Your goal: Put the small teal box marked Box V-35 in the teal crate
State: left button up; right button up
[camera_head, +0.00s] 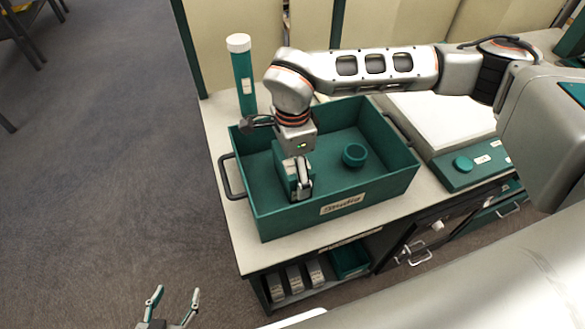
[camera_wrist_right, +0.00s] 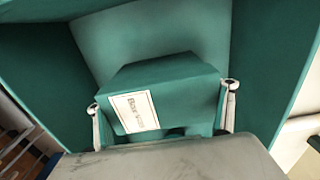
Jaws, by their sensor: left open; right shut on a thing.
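The teal crate (camera_head: 385,184) stands on the table, with a label on its front wall and a black handle on its left side. My right gripper (camera_head: 301,186) reaches down inside the left part of the crate. It is shut on the small teal box (camera_head: 284,171), which also shows between the fingers in the right wrist view (camera_wrist_right: 180,82). Its white label starts with "Box"; the rest is too blurred to read. I cannot tell whether the box touches the crate floor. My left gripper (camera_head: 174,300) is open and empty over the floor at the bottom left.
A teal ring-shaped item (camera_head: 354,155) lies in the crate, right of the gripper. A teal tube with a white cap (camera_head: 241,75) stands behind the crate. A teal-edged device (camera_head: 465,165) is at the right. Grey boxes (camera_head: 294,279) stand on the shelf below.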

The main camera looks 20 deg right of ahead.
jog(key=o, duration=1.4)
jog(key=shift+c, duration=0.2)
jog(key=shift+r, duration=0.55)
notch_tip(320, 180, up, 11)
jog(key=shift+p, duration=0.5)
